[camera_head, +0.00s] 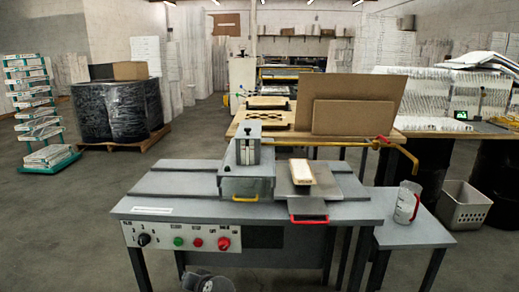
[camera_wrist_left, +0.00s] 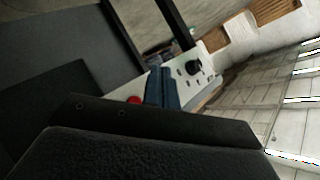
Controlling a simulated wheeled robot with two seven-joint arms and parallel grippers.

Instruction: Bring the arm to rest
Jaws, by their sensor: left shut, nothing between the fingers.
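In the left wrist view my left gripper (camera_wrist_left: 161,85) shows as dark fingers held together, with nothing between them. Behind the fingers is the white control panel (camera_wrist_left: 193,70) with its red and dark knobs, seen tilted. In the head view the grey machine table (camera_head: 160,190) stands ahead, with that control panel (camera_head: 185,237) on its front. A grey rounded part at the bottom edge of the head view seems to be mine; no fingers can be made out there. My right gripper is in neither view.
On the table are a grey press (camera_head: 246,170), a pale boxed filter (camera_head: 301,172) and a red-handled tray (camera_head: 308,213). A clear jug (camera_head: 407,202) stands on the side table at right. A white basket (camera_head: 463,205) is on the floor. Open floor lies at left.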

